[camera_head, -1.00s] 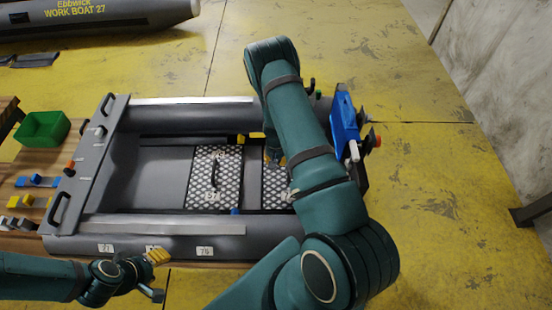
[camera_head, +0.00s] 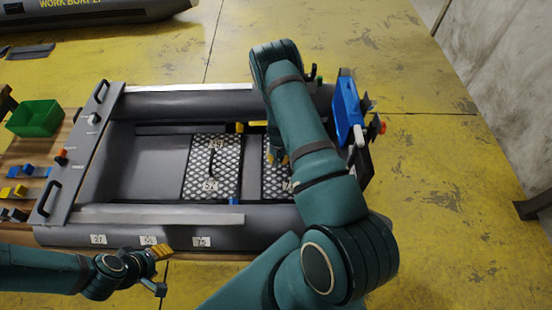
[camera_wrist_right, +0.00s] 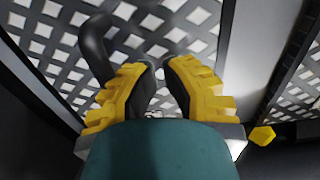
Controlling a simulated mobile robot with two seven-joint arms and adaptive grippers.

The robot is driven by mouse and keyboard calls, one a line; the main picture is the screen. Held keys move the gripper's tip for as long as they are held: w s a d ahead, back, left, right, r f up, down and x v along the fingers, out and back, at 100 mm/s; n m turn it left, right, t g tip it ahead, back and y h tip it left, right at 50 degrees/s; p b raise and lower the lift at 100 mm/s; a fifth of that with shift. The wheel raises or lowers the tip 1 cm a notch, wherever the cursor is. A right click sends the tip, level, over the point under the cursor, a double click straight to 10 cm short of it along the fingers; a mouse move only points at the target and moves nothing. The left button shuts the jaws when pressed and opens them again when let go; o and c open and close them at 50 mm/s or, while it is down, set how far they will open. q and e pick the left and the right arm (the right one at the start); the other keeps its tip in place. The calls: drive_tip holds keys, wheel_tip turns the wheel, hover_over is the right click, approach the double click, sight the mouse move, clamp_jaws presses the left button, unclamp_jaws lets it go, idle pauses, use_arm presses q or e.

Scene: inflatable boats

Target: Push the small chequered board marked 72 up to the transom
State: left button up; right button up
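Two chequered boards lie on the floor of the grey boat (camera_head: 128,160). The left board (camera_head: 200,170) has a black arched handle and white tags I cannot read surely. The right board (camera_head: 270,188) is partly under my right arm; its tag is mostly covered, so I cannot read 72. My right gripper (camera_wrist_right: 160,68) has its yellow fingers nearly together over a chequered board (camera_wrist_right: 55,50), beside a dark handle (camera_wrist_right: 95,45), with nothing seen between them. The transom (camera_head: 362,165), at the boat's right end, is partly hidden. My left gripper (camera_head: 162,252) is by the near tube.
A blue piece (camera_head: 347,105) stands at the boat's right end. A green bin (camera_head: 35,118) and small coloured blocks lie on a wooden surface at left. A dark boat (camera_head: 90,14) lies at the far left. The yellow floor to the right is clear.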

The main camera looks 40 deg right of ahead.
drive_tip(key=shift+s+d+b, duration=0.35)
drive_tip(key=shift+s+d, duration=1.1)
drive_tip(key=shift+d, duration=0.2)
drive_tip(key=shift+w+a+r, duration=0.1)
drive_tip(key=shift+w+a, duration=0.55)
drive_tip(key=shift+a, duration=0.1)
wheel_tip(320, 180, up, 9)
drive_tip(key=p, duration=0.5)
